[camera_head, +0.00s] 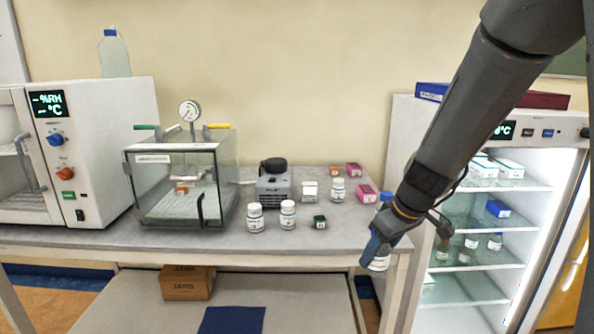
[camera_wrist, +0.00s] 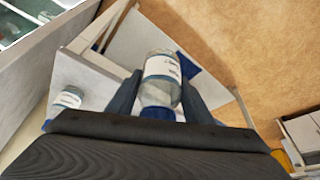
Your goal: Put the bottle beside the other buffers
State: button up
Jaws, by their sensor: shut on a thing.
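Another clear bottle with a white label (camera_wrist: 68,98) stands apart at the left of the wrist view. In the head view a blue cap (camera_head: 385,197) shows at the table's right end, partly hidden by my arm. Small labelled bottles (camera_head: 470,242) stand on a fridge shelf.
The lit fridge (camera_head: 400,130) stands right of the table (camera_head: 180,238). A glass chamber (camera_head: 165,225) is at left. The table's front right is clear.

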notch_tip(320, 180, down, 9)
jog(key=s+m+t+h, duration=0.1)
jog(key=m+h, duration=0.1)
jog(key=m, duration=0.4)
jog(key=w+r+n+y, duration=0.1)
jog(key=w+r+n, duration=0.2)
jog(key=w+r, duration=0.1)
jog(key=shift+w+r, duration=0.3)
jog(key=shift+w, duration=0.25)
